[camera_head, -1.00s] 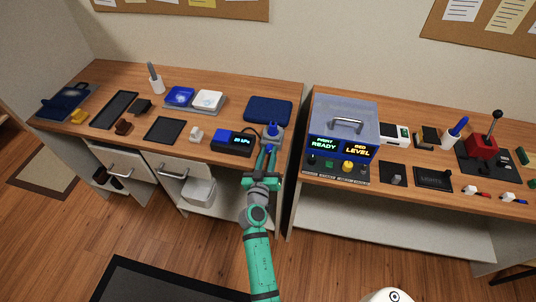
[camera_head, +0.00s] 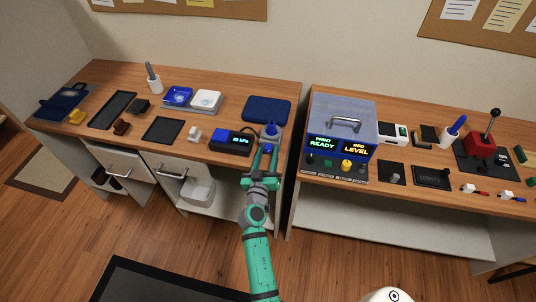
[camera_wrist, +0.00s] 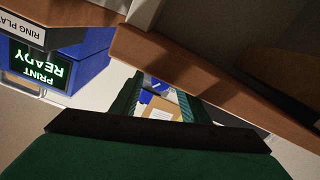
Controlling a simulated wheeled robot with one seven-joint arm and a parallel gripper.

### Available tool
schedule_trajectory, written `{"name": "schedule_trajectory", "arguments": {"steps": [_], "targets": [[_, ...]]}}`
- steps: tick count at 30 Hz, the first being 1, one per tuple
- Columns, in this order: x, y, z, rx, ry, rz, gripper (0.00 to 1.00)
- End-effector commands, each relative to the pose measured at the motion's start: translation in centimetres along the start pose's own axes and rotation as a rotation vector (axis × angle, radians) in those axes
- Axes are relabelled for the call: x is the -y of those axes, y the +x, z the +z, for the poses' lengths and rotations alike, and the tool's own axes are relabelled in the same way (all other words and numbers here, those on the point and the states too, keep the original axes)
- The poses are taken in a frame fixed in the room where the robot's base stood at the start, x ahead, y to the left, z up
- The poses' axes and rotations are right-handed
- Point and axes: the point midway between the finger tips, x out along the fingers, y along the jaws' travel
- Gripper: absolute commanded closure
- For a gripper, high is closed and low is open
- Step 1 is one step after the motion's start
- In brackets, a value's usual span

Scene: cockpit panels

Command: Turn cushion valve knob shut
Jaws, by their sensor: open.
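The blue cushion valve knob (camera_head: 270,130) sits on a grey base at the front right corner of the left bench. Beside it on the left is a dark blue box (camera_head: 231,141) with a lit kPa readout, its digits too small to read surely. A dark blue cushion (camera_head: 267,109) lies behind the knob. My gripper (camera_head: 266,149) is just in front of the knob at the bench's front edge, its fingers apart and empty. In the wrist view my gripper (camera_wrist: 159,83) is also open, with the knob not clearly visible.
A gap separates the two benches, just right of my gripper. The printer box (camera_head: 341,135) with lit displays stands on the right bench; its PRINT READY display (camera_wrist: 42,62) appears upside down in the wrist view.

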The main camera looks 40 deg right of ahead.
Motion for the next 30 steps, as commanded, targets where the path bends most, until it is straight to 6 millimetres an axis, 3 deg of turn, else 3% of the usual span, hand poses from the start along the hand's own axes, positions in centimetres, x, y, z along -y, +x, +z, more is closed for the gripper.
{"name": "schedule_trajectory", "arguments": {"steps": [8,21,30], "targets": [[0.1,-1.9,0.1,0.001,-0.001,-0.003,0.57],[-0.1,-9.3,0.2,0.002,-0.002,0.000,0.57],[-0.2,-10.9,0.1,0.001,0.000,0.003,0.57]]}}
